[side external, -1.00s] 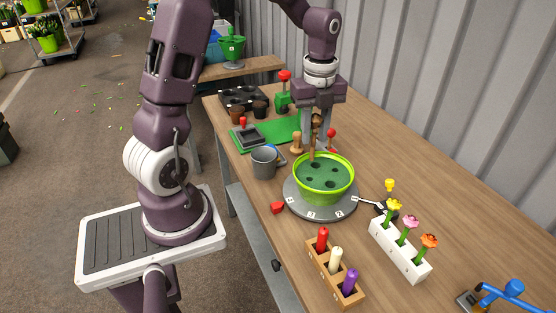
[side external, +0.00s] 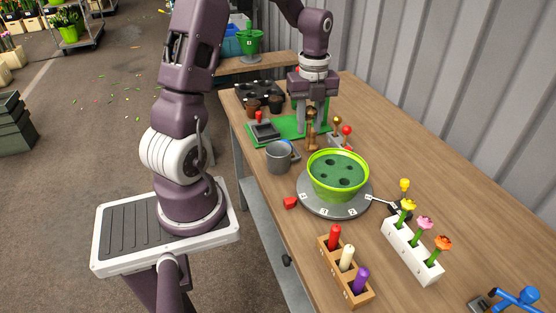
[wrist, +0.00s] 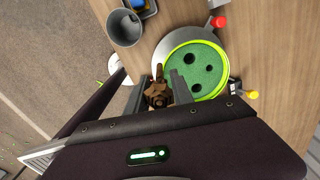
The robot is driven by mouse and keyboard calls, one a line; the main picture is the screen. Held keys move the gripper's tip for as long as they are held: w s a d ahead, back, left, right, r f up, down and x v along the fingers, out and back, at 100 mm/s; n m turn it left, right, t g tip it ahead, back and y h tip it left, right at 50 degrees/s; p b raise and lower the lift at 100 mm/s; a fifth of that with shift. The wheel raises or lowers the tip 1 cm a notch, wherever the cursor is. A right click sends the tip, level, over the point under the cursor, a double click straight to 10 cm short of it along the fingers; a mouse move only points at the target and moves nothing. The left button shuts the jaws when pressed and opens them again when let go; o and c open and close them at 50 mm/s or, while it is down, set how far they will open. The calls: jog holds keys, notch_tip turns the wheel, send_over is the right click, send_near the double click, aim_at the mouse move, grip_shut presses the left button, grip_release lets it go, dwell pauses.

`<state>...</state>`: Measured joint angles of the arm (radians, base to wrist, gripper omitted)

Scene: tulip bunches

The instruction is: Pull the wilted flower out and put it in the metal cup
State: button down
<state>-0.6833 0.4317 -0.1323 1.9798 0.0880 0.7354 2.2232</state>
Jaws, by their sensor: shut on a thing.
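The wilted flower (side external: 312,117) is brown and droopy. My gripper (side external: 314,124) is shut on it and holds it upright, to the left of and behind the pot, with its stem hanging outside the rim. In the wrist view the brown flower (wrist: 158,95) sits between my two fingers. The green pot (side external: 338,190) has several dark empty holes in its surface. The grey metal cup (side external: 279,160) stands upright to the left of the pot, apart from the flower. The cup (wrist: 124,28) also shows at the top of the wrist view, and its visible inside looks empty.
The pot stands on a grey numbered turntable (side external: 307,203) with a red pointer (side external: 290,202) beside it. A wooden block (side external: 330,265) with coloured pegs and a white holder (side external: 400,246) with flowers stand in front. A green mat (side external: 288,127) lies behind the cup.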

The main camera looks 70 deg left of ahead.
jog(key=s+a+f, duration=0.3)
jog(key=s+a, duration=0.2)
jog(key=a, duration=0.2)
jog(key=shift+w+a+f, duration=0.1)
jog(key=shift+w+f, duration=0.05)
jog(key=shift+f, duration=2.6)
jog(key=c, duration=1)
grip_release()
jog(key=shift+r, duration=0.15)
notch_tip(320, 180, up, 7)
jog(key=shift+f, duration=0.1)
